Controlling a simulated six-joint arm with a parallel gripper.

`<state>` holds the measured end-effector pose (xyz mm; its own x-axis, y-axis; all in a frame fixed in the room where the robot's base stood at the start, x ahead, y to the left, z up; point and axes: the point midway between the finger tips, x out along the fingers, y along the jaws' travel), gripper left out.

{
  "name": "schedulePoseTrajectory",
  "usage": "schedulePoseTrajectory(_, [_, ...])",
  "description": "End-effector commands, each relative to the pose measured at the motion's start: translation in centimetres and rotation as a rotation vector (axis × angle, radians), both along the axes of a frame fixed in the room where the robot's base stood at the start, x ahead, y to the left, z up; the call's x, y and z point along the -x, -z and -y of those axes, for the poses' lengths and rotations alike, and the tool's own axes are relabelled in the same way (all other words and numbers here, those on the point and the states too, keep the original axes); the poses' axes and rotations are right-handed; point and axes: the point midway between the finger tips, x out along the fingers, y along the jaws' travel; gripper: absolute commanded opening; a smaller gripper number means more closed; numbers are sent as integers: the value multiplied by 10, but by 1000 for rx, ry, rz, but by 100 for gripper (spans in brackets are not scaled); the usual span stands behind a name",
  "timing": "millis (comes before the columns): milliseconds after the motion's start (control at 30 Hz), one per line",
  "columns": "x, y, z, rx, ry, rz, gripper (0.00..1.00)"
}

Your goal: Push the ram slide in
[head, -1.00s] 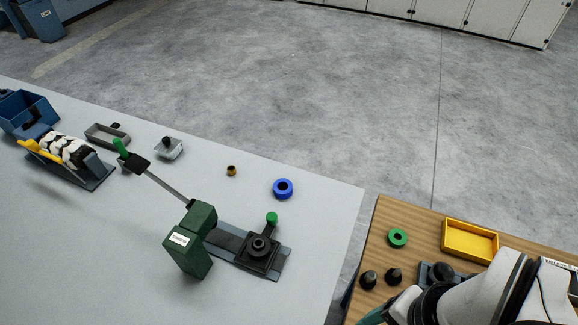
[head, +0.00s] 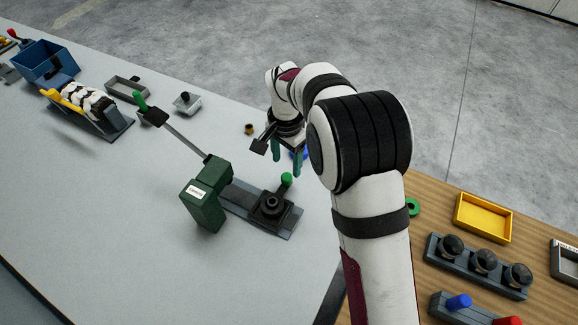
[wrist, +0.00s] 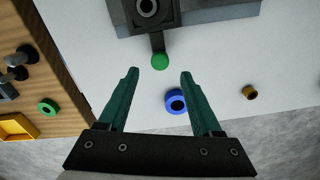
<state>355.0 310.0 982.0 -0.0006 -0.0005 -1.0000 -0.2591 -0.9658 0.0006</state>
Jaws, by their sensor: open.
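The ram slide is a dark square block (head: 270,209) with a round socket on top and a short arm ending in a green knob (head: 286,180). It sits on a grey rail (head: 236,193), at the end away from the green press body (head: 205,194), with bare rail between them. My gripper (head: 287,169) is open and empty, fingers pointing down, just behind the knob. In the wrist view the knob (wrist: 160,62) shows centred just beyond the gap between my fingertips (wrist: 159,73); the slide block (wrist: 147,12) is cut off at the top. I see no contact.
The press's long lever with a green handle (head: 140,100) slants up to the left. A blue ring (wrist: 176,101) and a small brass bushing (wrist: 249,92) lie near my gripper. A wooden table with a yellow tray (head: 483,217) is at right. The near grey tabletop is clear.

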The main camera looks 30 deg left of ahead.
Motion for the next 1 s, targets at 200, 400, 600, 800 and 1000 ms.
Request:
schedulePoseTrajectory(200, [0, 44, 1, 1, 0, -1, 66])
schedulePoseTrajectory(400, [0, 55, 0, 0, 1, 0, 66])
schedulePoseTrajectory(600, [0, 55, 0, -1, 0, 1, 66])
schedulePoseTrajectory(800, [0, 55, 0, -1, 0, 1, 30])
schedulePoseTrajectory(1000, [0, 55, 0, -1, 0, 1, 0])
